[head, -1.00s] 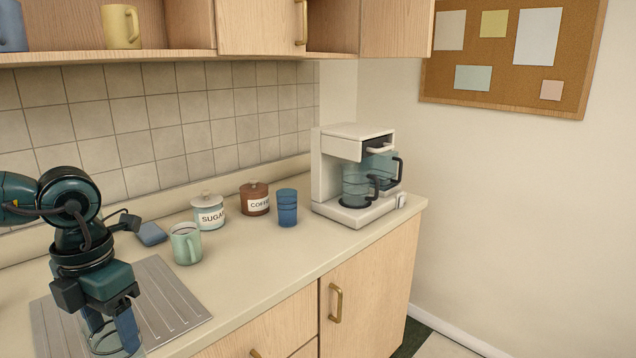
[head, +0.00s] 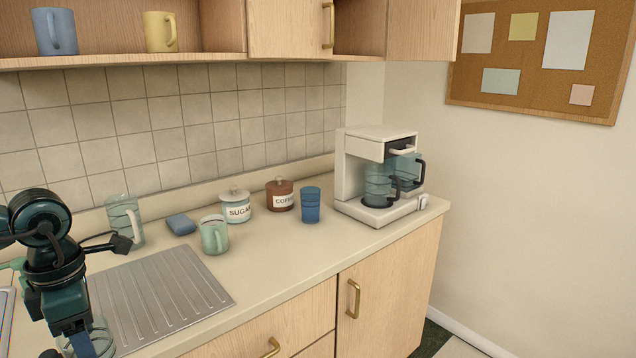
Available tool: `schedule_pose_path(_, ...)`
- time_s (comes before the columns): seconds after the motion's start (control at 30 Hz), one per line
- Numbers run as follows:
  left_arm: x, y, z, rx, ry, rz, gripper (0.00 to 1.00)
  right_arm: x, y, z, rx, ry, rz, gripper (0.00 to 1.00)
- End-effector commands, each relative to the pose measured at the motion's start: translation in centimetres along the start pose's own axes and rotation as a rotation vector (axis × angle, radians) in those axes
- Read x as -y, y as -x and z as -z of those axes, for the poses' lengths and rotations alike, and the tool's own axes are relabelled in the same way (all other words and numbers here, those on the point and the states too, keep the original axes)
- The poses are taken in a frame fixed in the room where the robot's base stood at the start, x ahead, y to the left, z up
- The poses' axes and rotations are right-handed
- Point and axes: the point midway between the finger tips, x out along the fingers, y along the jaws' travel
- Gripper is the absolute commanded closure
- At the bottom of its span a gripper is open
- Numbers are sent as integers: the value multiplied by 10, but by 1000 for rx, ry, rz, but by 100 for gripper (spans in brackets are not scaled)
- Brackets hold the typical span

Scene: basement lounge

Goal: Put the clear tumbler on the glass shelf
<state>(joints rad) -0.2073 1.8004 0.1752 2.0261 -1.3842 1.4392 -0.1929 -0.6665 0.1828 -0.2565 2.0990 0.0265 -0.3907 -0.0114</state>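The clear tumbler (head: 103,338) is at the lower left of the head view, see-through and partly cut off by the bottom edge. My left gripper (head: 82,344) points down with its fingers at the tumbler and appears shut on it; its fingertips are partly hidden. It is just left of the ribbed metal drainboard (head: 165,295). No shelf made of glass is recognisable. An open wooden cabinet shelf (head: 115,60) at the upper left holds a blue mug (head: 55,32) and a yellow mug (head: 159,32). My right gripper is out of view.
On the counter (head: 290,250) stand a clear jug (head: 122,215), blue sponge (head: 181,225), green mug (head: 213,238), sugar jar (head: 236,205), coffee jar (head: 280,195), blue tumbler (head: 310,205) and coffee maker (head: 363,150). The front counter strip is clear.

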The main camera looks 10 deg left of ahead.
Motion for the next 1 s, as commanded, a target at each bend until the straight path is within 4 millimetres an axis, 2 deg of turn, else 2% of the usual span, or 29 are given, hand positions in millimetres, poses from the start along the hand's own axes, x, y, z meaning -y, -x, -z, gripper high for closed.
schedule_pose_path(0.3,8,-30,13,-4,-340,0,88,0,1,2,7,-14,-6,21)
schedule_pose_path(0.57,9,-34,10,10,-383,-1,88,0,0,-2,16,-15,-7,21)
schedule_pose_path(0.67,13,-39,8,2,-462,-3,88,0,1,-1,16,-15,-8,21)
schedule_pose_path(0.87,34,-60,-15,11,-813,-3,88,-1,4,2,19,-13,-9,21)
schedule_pose_path(1.0,59,-72,-50,13,-1190,-7,88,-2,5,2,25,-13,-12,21)
